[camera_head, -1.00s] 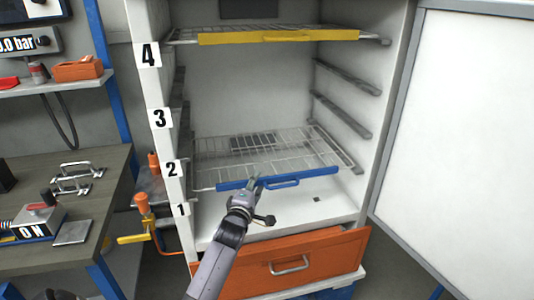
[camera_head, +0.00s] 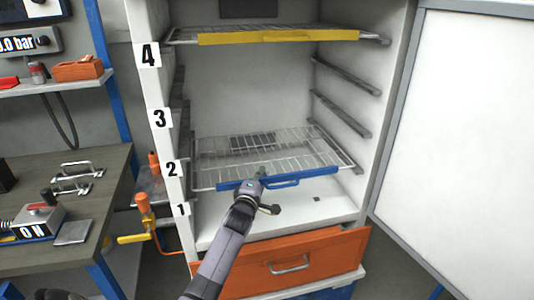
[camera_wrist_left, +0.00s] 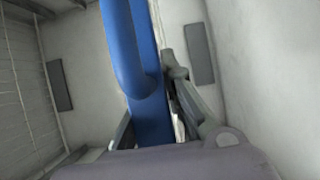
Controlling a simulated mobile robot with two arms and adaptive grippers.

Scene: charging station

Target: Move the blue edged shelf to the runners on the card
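The blue edged shelf (camera_head: 215,186) is a wire rack low in the white cabinet, its front edge between the labels 2 (camera_head: 172,169) and 1 (camera_head: 182,209). Its blue front bar has a handle. My left gripper (camera_head: 260,175) is at the middle of this bar, beside the handle. In the left wrist view the blue bar (camera_wrist_left: 152,115) passes between the fingers of my left gripper (camera_wrist_left: 150,95). The fingers lie close on both sides; whether they press on it is unclear. No card shows in the frames. My right gripper is out of view.
A yellow edged shelf (camera_head: 225,39) sits above at label 4 (camera_head: 149,54). Bare runners (camera_head: 345,77) show on the right wall between the shelves. The cabinet door (camera_head: 460,120) stands open at right. An orange drawer (camera_head: 250,268) is below. A workbench (camera_head: 100,165) stands at left.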

